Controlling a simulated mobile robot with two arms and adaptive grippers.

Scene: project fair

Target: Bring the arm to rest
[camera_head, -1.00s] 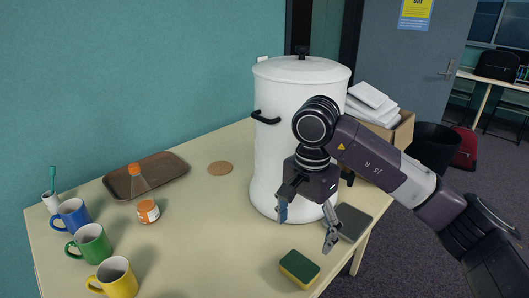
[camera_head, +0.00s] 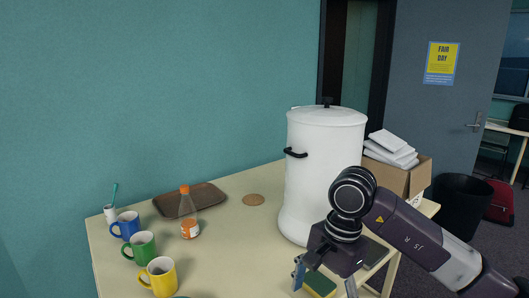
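My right arm comes in from the right. Its gripper (camera_head: 325,281) is at the bottom of the view, in front of the white urn, over the table's right end. Its two fingers are spread apart with nothing seen held between them; the lower ends are near the picture edge. A green and yellow sponge (camera_head: 320,284) shows behind and between the fingers, partly hidden. My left gripper is not in view.
A tall white lidded urn (camera_head: 320,165) stands just behind the gripper. Yellow (camera_head: 160,278), green (camera_head: 141,248) and blue (camera_head: 126,225) mugs, a bottle (camera_head: 188,213), a brown tray (camera_head: 213,195) and a cork coaster (camera_head: 254,200) are at left. A box of papers (camera_head: 396,178) stands right.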

